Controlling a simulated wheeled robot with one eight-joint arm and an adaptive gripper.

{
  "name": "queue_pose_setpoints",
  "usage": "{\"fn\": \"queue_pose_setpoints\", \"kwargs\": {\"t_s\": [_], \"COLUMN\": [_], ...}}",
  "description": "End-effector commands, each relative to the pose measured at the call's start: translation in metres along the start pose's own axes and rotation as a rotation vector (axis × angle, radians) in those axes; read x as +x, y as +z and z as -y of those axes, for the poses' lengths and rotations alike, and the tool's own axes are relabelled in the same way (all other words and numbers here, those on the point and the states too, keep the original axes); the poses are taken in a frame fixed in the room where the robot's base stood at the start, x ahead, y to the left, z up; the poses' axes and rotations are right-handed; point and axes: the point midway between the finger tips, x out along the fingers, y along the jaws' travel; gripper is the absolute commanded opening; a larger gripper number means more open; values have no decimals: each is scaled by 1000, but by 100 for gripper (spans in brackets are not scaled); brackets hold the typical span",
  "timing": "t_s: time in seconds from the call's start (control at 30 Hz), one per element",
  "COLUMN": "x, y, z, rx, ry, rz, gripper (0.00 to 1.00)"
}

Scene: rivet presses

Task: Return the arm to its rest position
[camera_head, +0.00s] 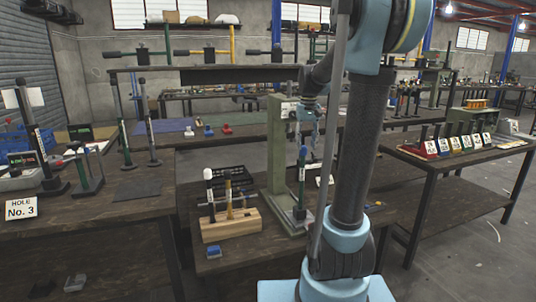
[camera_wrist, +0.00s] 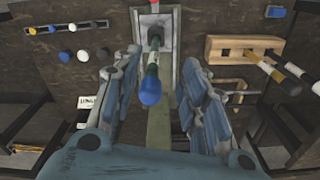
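My arm (camera_head: 350,140) stands in the front of the head view, with its column rising and its upper links bent toward the press. My gripper (camera_head: 309,132) points down beside the green press post. In the wrist view my gripper (camera_wrist: 162,65) is open, with its two fingers wide apart. A green tool with a blue tip (camera_wrist: 151,90) shows between the fingers, touching neither. The same blue-tipped tool (camera_head: 301,180) stands upright on the press base below my gripper in the head view.
A wooden block (camera_head: 232,226) with upright handled tools stands left of the press (camera_head: 280,155). Labelled stands (camera_head: 458,143) line the right table. Bare floor (camera_head: 485,245) lies at the right.

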Motion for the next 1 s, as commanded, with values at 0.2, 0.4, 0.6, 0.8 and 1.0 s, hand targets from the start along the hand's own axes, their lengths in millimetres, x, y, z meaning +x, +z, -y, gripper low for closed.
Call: {"fn": "queue_pose_setpoints", "kwargs": {"t_s": [0.2, 0.4, 0.6, 0.8, 1.0], "x": [11, 29, 54, 86, 124], "y": [65, 119, 171, 218, 261], "z": [3, 6, 8, 11, 13], "rx": [4, 9, 14, 18, 21], "ry": [2, 4, 6, 7, 8], "rz": [-31, -58, -86, -114, -141], "gripper": [40, 40, 40, 40, 40]}}
